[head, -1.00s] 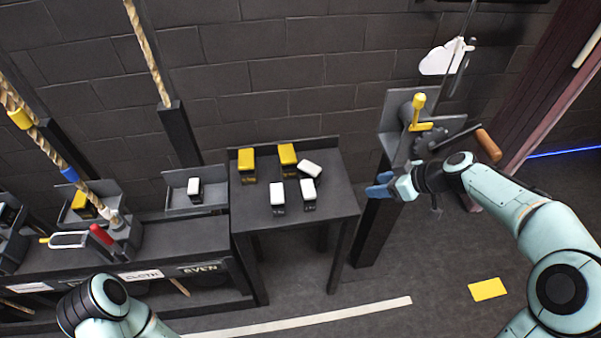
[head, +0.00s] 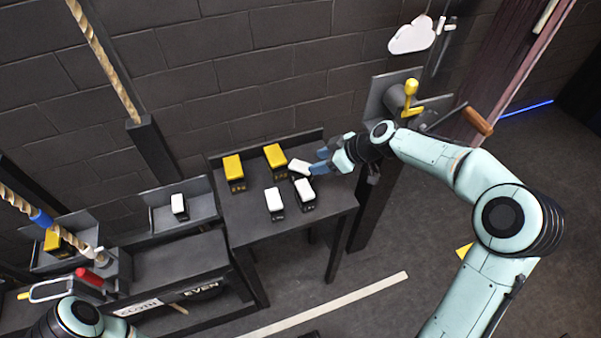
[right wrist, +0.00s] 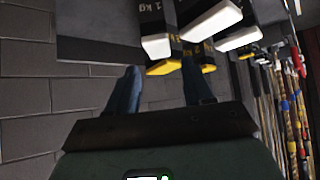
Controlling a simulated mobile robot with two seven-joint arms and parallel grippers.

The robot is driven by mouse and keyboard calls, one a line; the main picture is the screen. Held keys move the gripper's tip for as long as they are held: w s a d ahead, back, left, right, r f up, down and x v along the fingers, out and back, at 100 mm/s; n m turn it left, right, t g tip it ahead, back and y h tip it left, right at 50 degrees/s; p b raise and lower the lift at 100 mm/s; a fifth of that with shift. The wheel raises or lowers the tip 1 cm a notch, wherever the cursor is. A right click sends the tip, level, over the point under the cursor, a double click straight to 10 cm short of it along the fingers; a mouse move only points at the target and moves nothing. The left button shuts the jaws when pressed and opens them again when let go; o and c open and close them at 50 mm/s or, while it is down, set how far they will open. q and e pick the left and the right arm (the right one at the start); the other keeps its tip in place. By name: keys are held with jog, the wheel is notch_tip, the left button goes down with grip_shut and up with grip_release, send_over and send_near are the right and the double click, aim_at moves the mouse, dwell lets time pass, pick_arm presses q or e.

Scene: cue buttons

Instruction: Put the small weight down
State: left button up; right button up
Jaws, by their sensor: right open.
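Three small weights with white tops and dark bodies stand on the dark side table (head: 290,228): one at the front left (head: 273,199), one at the front right (head: 304,190), and one behind it (head: 299,166), turned at an angle. My right gripper (head: 319,162) is open and empty at the table's right side, its blue fingers pointing left, close beside the rear white-topped weight. In the right wrist view the open fingers (right wrist: 162,68) show near white-topped weights, one marked 1 kg (right wrist: 155,38). I cannot tell whether they touch.
Two larger yellow-topped weights (head: 233,168) (head: 275,156) stand at the table's back. A white-topped weight (head: 178,205) sits on the left shelf. A crank post with a yellow lever (head: 410,90) stands right of the table. The table's front left is clear.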

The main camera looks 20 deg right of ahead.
aim_at(301, 165)
jog(key=p+x, duration=0.1)
jog(key=x, duration=0.5)
jog(key=shift+w+f, duration=0.1)
jog(key=shift+w, duration=0.2)
jog(key=shift+c, duration=0.3)
grip_shut()
dwell(0.8)
